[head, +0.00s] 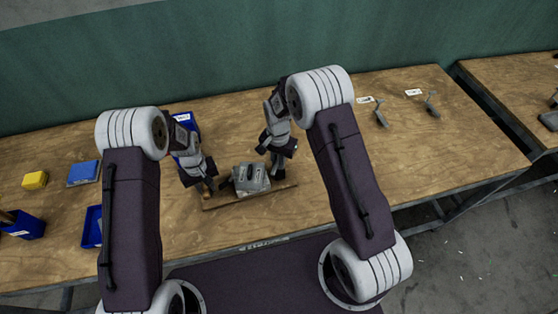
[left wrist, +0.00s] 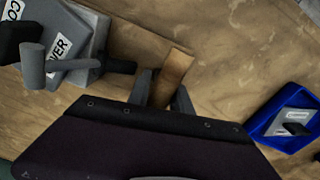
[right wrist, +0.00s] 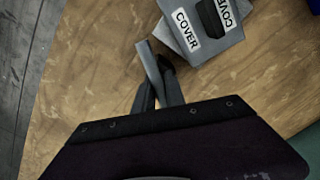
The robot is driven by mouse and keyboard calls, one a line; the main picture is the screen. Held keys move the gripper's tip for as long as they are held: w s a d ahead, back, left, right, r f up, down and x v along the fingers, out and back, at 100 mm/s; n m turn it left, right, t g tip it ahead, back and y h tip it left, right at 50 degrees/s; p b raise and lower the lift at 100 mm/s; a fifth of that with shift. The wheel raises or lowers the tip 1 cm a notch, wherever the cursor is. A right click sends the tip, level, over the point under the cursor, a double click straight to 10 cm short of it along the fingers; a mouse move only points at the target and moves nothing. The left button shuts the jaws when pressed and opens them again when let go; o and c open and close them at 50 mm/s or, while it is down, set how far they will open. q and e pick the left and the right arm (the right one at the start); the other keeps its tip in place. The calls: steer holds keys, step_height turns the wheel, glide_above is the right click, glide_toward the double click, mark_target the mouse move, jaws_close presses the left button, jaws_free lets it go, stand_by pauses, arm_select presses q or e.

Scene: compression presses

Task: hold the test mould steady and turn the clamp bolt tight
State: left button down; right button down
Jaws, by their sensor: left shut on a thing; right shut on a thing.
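The test mould (head: 250,178) is a grey block on a wooden board (head: 230,202) near the table's front edge. It shows in the left wrist view (left wrist: 92,28) and, with "COVER" labels, in the right wrist view (right wrist: 188,52). A grey T-shaped part with a dark end (left wrist: 70,65), seemingly the clamp bolt, sticks out of its side. My left gripper (head: 208,187) is shut on a brown wooden strip (left wrist: 176,68) left of the mould. My right gripper (head: 273,170) is shut on a flat grey bar (right wrist: 147,62) beside the mould; whether they join is unclear.
A blue bin (head: 184,125) stands behind my left gripper. Two labelled tools (head: 380,117) (head: 432,107) lie at the right, where the table is mostly clear.

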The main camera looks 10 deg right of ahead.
mark_target(278, 158)
steer(key=m, duration=0.4)
steer(key=shift+m, duration=0.4)
steer(key=m, duration=0.4)
steer(key=shift+w+a+m, duration=0.1)
steer(key=shift+m, duration=0.2)
steer(key=c, duration=1.7)
jaws_free()
steer(key=shift+m, duration=0.6)
steer(key=shift+c, duration=0.2)
steer(key=o, duration=0.4)
arm_select(q)
steer(key=c, duration=1.1)
jaws_free()
arm_select(e)
step_height(278, 158, up, 12)
